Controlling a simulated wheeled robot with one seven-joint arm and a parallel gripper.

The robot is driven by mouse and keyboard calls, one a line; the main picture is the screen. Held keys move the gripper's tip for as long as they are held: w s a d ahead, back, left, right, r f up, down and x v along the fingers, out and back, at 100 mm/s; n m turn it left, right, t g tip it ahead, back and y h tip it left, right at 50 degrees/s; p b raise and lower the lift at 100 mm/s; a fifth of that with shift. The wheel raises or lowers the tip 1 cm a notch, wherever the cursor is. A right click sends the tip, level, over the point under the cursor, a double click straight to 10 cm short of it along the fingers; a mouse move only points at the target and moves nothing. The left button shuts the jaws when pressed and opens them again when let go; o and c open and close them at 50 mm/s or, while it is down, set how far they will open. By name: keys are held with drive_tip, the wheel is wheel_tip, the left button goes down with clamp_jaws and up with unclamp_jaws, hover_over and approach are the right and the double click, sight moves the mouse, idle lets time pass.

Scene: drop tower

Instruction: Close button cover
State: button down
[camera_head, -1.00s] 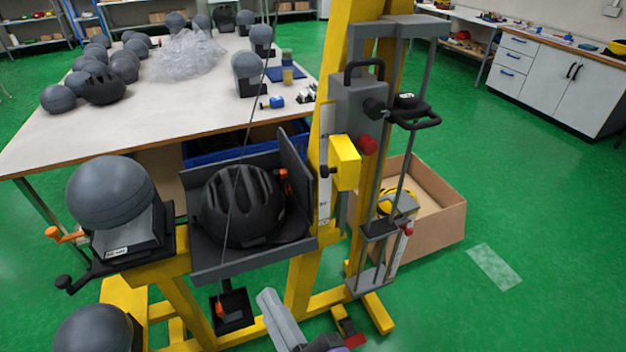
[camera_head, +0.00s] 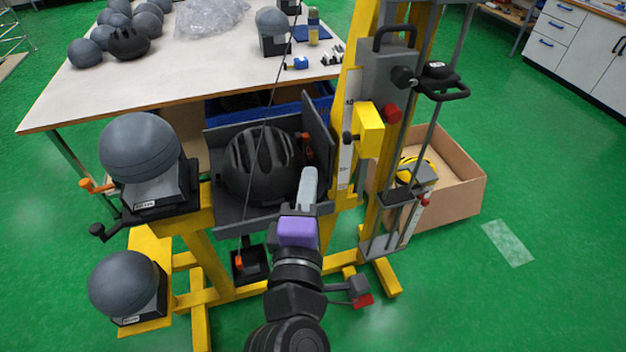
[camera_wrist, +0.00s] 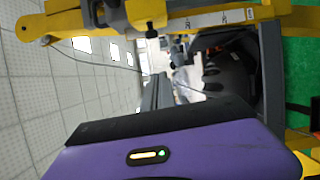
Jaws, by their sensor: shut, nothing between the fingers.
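A yellow box (camera_head: 369,130) sits on the yellow tower, with a red knob (camera_head: 391,113) at its upper right and a small black knob on its left side. I cannot tell for sure which part is the button cover, or whether it is open. My gripper (camera_head: 309,172), grey-fingered with a purple body, is shut and empty. It points up in front of the right part of the grey tray (camera_head: 262,224), below and left of the yellow box and apart from it.
A black helmet (camera_head: 260,165) lies in the tray. Grey headforms (camera_head: 140,148) stand at the left. A grey carriage with a black handle (camera_head: 396,36) and vertical rods rise at the right. A cardboard box (camera_head: 455,200) stands behind the tower. Green floor is free at the right.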

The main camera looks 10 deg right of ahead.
sight(359, 130)
drive_tip(key=w+d+p, duration=0.2)
drive_tip(key=w+d, duration=0.4)
drive_tip(key=shift+w+d+r, duration=0.15)
drive_tip(key=shift+r, duration=0.05)
drive_tip(key=shift+p, duration=0.35)
